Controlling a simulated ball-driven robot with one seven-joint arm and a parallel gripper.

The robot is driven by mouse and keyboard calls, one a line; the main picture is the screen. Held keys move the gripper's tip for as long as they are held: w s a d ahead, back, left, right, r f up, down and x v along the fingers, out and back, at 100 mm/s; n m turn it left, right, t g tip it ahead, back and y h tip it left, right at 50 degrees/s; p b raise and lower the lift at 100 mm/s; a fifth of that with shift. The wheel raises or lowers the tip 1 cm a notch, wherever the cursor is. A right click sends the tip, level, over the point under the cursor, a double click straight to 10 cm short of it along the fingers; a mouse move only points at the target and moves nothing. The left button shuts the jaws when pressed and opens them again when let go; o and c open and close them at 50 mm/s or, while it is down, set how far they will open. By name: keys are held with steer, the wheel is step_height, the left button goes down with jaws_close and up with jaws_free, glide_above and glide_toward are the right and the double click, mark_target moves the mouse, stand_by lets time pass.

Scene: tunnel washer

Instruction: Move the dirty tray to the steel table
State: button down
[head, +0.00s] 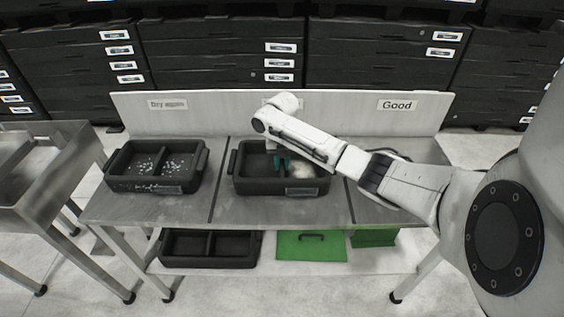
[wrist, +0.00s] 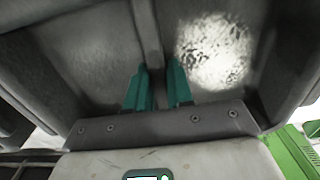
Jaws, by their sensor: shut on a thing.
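The tray I take as the dirty one (head: 262,187) is black with two compartments. It stands at the middle of the sorting bench, with a whitish patch in its right compartment; the wrist view shows its divider (wrist: 150,35) and that patch. My gripper (head: 281,163) reaches down into this tray. In the wrist view its teal fingers (wrist: 159,72) stand on either side of the divider, shut on it. I cannot tell whether the tray is lifted. The steel table (head: 45,180) stands at the far left, its visible top bare.
Another black tray (head: 185,182) with white specks sits under the "Dry again" sign (head: 167,104). The bench section under the "Good" sign (head: 397,104) is partly hidden by my arm. A black tray (head: 210,262) and green boxes (head: 311,247) lie on the lower shelf. A gap separates bench and table.

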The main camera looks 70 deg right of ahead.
mark_target(282, 162)
steer(key=c, duration=1)
jaws_free()
step_height(282, 162, up, 12)
steer(key=w+a+f+m+t+y, duration=0.15)
steer(key=w+a, duration=0.25)
steer(key=a, duration=0.5)
steer(key=w+a+f+m+t, duration=0.1)
steer(key=w+a+f+m, duration=0.15)
steer(key=w+a, duration=0.45)
steer(key=s+a+f+m+y, duration=0.1)
steer(key=s+a+f+m, duration=0.15)
steer(key=a, duration=0.55)
steer(key=s+a+f+m, duration=0.2)
steer(key=a+m, duration=0.1)
steer(key=a, duration=0.5)
steer(key=s+a+f+m, duration=0.5)
steer(key=s+a+m, duration=0.2)
steer(key=s, duration=0.3)
steer(key=s+d+f+m+g+h, duration=0.1)
steer(key=s+m, duration=0.5)
steer(key=s, duration=0.8)
steer(key=shift+d+f+h+b, duration=0.25)
steer(key=shift+d+h+b, duration=0.1)
steer(key=shift+d+h, duration=0.65)
